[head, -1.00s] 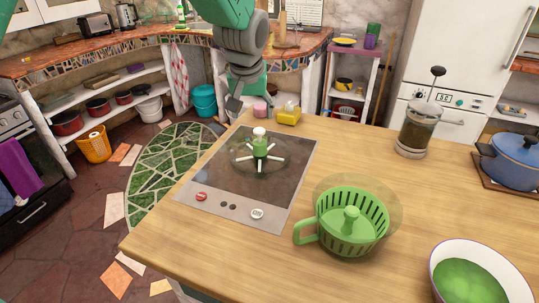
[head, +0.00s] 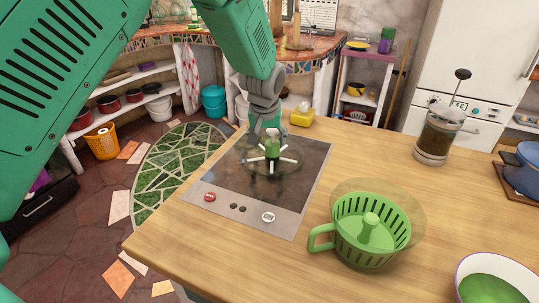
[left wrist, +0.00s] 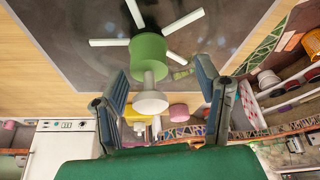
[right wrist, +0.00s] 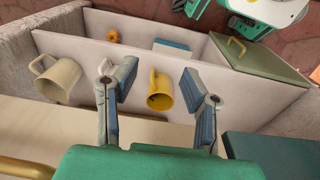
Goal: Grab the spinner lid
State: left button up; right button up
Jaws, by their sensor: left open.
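The spinner lid (head: 273,151) is a clear disc with a green hub and white spokes, on the dark cooktop panel. Its green hub (left wrist: 148,52) and white knob (left wrist: 151,102) show large in the left wrist view. My left gripper (head: 264,132) is right at the lid, at its far side and partly over the knob in the head view. In the left wrist view its open fingers stand either side of the knob, with visible gaps. My right gripper (right wrist: 155,75) is open and empty, seen only in the right wrist view. The green spinner basket (head: 345,246) stands on the counter nearby.
A yellow box (head: 302,118) sits behind the cooktop (head: 225,190). A french press (head: 434,140), a blue pot (head: 525,170) and a white bowl (head: 462,266) stand to the right. Below my right gripper lie a yellow mug (right wrist: 160,97) and a cream mug (right wrist: 60,84).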

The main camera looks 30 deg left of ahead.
aim_at(276, 144)
pick_arm(q)
jog(key=f, duration=0.1)
jog(key=w+f, duration=0.1)
jog(key=f, duration=0.1)
jog(key=shift+w+d+f, duration=0.1)
jog(key=shift+w+d, duration=0.1)
jog(key=shift+d, duration=0.15)
jog(key=shift+w+d, duration=0.1)
jog(key=shift+d, duration=0.5)
jog(key=shift+a, duration=0.45)
jog(key=c, duration=1.2)
jog(key=shift+s+a+f, duration=0.15)
jog(key=shift+s+a, duration=0.05)
jog(key=shift+a, duration=0.25)
jog(key=shift+c, duration=0.5)
pick_arm(e)
jog(key=shift+s+d, duration=0.1)
jog(key=shift+d, duration=0.15)
